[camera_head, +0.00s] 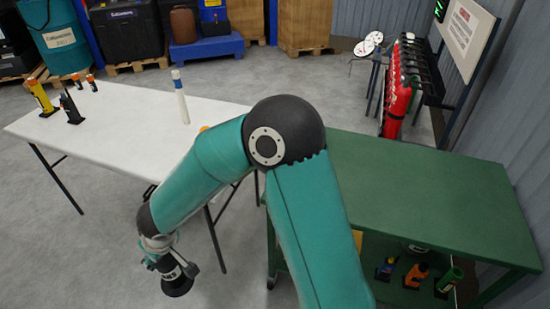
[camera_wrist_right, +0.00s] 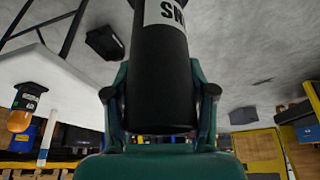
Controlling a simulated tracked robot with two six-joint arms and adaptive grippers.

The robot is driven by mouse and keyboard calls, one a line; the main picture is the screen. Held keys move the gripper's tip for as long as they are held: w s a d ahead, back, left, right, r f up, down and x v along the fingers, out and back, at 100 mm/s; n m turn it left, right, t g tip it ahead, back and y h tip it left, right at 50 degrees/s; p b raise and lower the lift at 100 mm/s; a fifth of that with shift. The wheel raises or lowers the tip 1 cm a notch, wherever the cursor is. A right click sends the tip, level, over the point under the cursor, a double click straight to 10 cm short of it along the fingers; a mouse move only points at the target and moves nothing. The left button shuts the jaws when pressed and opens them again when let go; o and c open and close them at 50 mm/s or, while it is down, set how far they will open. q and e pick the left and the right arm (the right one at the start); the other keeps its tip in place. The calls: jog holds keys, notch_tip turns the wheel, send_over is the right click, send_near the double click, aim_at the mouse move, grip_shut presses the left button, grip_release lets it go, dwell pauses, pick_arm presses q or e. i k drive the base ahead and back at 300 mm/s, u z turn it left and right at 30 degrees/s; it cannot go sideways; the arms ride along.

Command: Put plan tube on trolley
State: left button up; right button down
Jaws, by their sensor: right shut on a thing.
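A white tube with a blue band (camera_head: 181,97), which looks like the plan tube, stands upright on the white table (camera_head: 130,105). It also seems to show at the left of the right wrist view (camera_wrist_right: 46,140). My right gripper (camera_head: 172,264) hangs low in front of the table, apart from that tube. It is shut on a black cylinder (camera_wrist_right: 160,80) with a white label whose lettering is partly cut off. The green trolley (camera_head: 430,195) stands at the right with a bare top. My left gripper is out of view.
A yellow tube (camera_head: 40,97) and a black item (camera_head: 70,108) stand at the table's left end, with small orange-and-black items behind. My right arm hides the table's right part. Several bottles (camera_head: 416,275) stand on the trolley's lower shelf. Red extinguishers (camera_head: 397,95) stand beyond the trolley.

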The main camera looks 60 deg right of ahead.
aim_at(414, 188)
jog(key=u, duration=0.85)
jog(key=i, duration=0.15)
jog(key=z, duration=2.9)
